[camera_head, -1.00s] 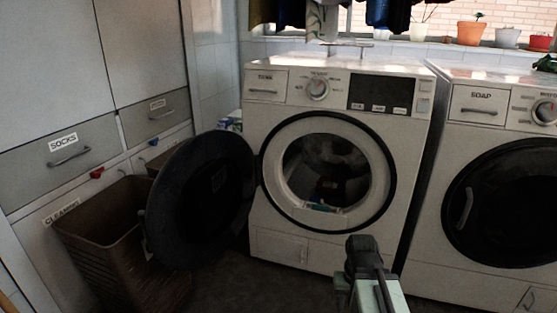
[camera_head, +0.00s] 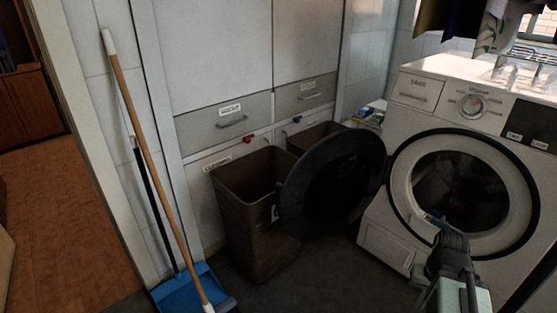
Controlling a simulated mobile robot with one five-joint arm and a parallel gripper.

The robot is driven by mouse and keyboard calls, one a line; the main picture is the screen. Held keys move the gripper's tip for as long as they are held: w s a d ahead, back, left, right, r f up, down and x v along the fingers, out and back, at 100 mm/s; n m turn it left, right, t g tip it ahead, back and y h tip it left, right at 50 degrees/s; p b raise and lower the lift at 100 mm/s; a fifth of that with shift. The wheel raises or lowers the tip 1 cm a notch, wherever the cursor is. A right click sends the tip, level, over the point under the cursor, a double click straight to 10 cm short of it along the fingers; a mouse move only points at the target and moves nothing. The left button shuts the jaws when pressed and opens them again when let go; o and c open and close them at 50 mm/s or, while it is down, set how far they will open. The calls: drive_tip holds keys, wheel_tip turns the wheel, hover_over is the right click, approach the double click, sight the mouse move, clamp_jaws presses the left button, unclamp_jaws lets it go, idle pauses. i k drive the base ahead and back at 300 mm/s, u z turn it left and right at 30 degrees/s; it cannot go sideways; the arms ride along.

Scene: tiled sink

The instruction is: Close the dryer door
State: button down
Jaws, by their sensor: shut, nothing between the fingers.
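The dryer door (camera_head: 335,185) is a large dark round disc. It stands wide open, swung out to the left of the white dryer (camera_head: 385,245), with its right edge at the dryer's hinge side. The round opening is uncovered and its drum (camera_head: 460,188) shows dark inside. My gripper (camera_head: 451,240) is at the lower right, in front of the dryer and to the right of the open door. It is shut, empty and apart from the door in the picture. My arm's pale green part lies below it.
Brown bins (camera_head: 257,200) stand behind and left of the door, close to its left edge. A broom (camera_head: 155,160) and blue dustpan (camera_head: 190,290) lean at the left wall. Grey drawers (camera_head: 235,122) line the back. Some dark floor is clear in front of the door.

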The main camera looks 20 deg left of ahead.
sight(349, 168)
drive_tip(key=u, duration=2.35)
drive_tip(key=i, duration=0.65)
drive_tip(key=u, duration=0.25)
